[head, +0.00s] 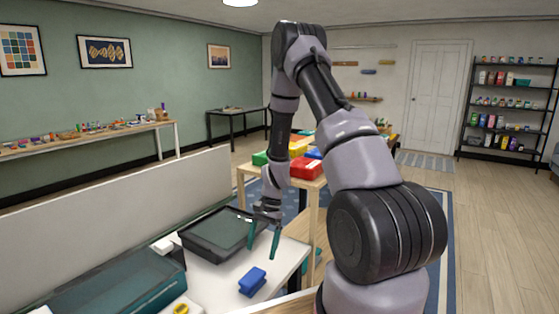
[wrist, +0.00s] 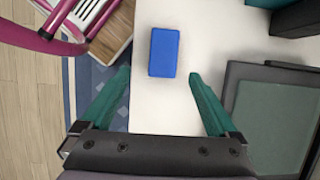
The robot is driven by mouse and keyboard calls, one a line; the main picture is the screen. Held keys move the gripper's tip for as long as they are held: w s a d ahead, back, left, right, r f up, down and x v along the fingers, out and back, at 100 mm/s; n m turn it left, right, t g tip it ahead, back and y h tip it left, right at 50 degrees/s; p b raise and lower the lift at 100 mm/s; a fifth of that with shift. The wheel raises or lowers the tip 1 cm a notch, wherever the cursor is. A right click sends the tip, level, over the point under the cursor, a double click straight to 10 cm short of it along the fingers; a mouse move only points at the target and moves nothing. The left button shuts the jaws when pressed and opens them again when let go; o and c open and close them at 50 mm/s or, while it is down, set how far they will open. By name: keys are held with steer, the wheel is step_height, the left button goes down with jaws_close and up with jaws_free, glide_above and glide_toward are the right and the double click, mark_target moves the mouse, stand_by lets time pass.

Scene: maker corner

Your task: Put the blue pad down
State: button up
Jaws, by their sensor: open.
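The blue pad (head: 252,281) lies on the white tabletop (head: 207,283) near its right part, in front of the black tray. In the wrist view the blue pad (wrist: 164,52) lies flat on the white surface, beyond the fingertips and between their lines. My gripper (head: 262,254) is open and empty, with its green fingers pointing down above the table, a little behind the pad in the head view. The wrist view shows my gripper (wrist: 160,76) with its fingers spread wide and nothing between them. The pad is apart from both fingers.
A black tray (head: 186,243) stands behind the pad, and a teal-topped bin (head: 110,292) stands at the left. A yellow object (head: 181,310) lies at the front edge of view. Wooden table with coloured bins (head: 306,169) stands beyond. White surface around the pad is clear.

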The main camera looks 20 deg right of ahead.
step_height(320, 180, up, 27)
steer(key=s+n+t, duration=0.1)
steer(key=n+t, duration=0.3)
steer(key=t, duration=0.1)
steer(key=s+d+r+n+t+h, duration=0.1)
steer(key=s+r+t, duration=0.3)
steer(key=s+r, duration=1.1)
steer(key=shift+s+d+r+n+t+h, duration=0.3)
steer(key=shift+s+d+r+n+t, duration=0.1)
steer(key=shift+r+n, duration=0.45)
steer(key=shift+w, duration=0.1)
